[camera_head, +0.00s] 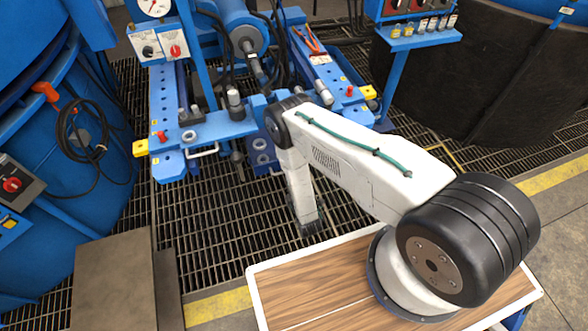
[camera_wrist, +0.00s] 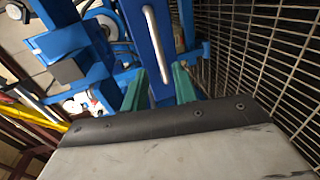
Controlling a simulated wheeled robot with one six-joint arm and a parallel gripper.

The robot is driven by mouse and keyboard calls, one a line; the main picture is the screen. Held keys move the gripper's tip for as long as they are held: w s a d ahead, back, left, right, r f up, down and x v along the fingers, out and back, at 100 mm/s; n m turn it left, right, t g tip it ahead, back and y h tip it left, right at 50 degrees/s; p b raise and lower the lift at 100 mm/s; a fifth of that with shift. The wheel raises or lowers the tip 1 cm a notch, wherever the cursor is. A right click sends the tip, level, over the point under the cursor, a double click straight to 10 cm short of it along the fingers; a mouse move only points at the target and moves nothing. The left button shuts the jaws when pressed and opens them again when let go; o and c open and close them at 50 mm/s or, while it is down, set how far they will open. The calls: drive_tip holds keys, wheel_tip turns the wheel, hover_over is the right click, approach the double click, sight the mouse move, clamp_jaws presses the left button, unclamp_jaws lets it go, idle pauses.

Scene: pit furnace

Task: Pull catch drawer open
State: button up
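In the wrist view, my gripper (camera_wrist: 158,82) shows two green fingers standing apart with nothing seen clasped between them. A long blue panel (camera_wrist: 162,85) lies ahead, in line with the gap between the fingers. A pale bar handle (camera_wrist: 157,44) is fixed on it, beyond the fingertips and apparently not touched. In the head view, the blue machine has a pale bar handle (camera_head: 202,152) on its left front. I cannot tell which blue front is the catch drawer.
Dark floor grating (camera_head: 220,220) lies open in front of the machine. A wood-topped table (camera_head: 300,285) is at the bottom. A large blue vessel (camera_head: 40,200) with a black cable stands at the left, and a dark tank (camera_head: 430,90) at the right.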

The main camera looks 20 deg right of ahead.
drive_tip(key=shift+x, duration=3.9)
drive_tip(key=shift+c, duration=0.2)
